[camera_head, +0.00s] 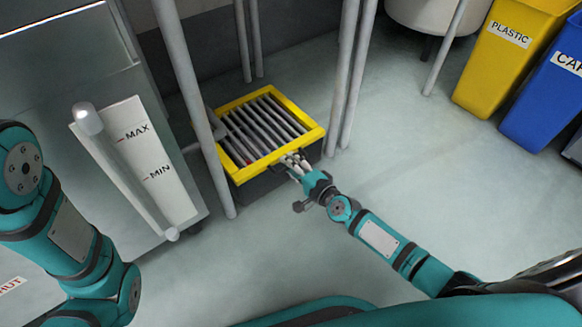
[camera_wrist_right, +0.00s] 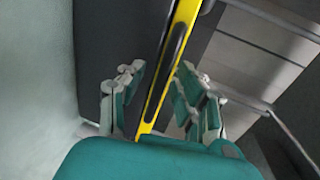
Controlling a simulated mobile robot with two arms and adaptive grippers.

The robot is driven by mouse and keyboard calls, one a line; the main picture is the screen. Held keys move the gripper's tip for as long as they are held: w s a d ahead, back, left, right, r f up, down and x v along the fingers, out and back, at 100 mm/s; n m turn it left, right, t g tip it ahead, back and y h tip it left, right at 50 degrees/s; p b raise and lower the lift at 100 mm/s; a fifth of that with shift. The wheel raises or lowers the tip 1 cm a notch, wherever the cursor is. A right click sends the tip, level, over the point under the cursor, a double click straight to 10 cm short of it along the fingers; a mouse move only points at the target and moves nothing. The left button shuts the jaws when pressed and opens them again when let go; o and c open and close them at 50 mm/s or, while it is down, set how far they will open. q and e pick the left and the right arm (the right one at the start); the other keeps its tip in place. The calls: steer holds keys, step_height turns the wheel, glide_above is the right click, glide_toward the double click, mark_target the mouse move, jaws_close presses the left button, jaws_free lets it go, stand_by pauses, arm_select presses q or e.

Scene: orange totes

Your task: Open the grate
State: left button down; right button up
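The grate is a yellow frame (camera_head: 313,139) with grey bars, lying flat over a dark box low on the floor, in the upper middle of the head view. My right gripper (camera_head: 295,162) is at its near edge. In the right wrist view, the grate's yellow rim (camera_wrist_right: 181,25), with a long dark slot or grip in it, runs between the fingers of my right gripper (camera_wrist_right: 157,88). The fingers are spread on either side of the rim, with gaps visible; contact cannot be told. My left arm is at the left, its gripper out of view.
Grey vertical poles (camera_head: 186,80) stand left and right (camera_head: 349,70) of the grate. A tank with a MAX/MIN gauge (camera_head: 140,155) is at left. Yellow (camera_head: 505,65) and blue (camera_head: 545,100) bins stand at upper right.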

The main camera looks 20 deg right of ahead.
steer(key=shift+w, duration=0.15)
jaws_close()
steer(key=shift+f, duration=0.1)
stand_by(0.4)
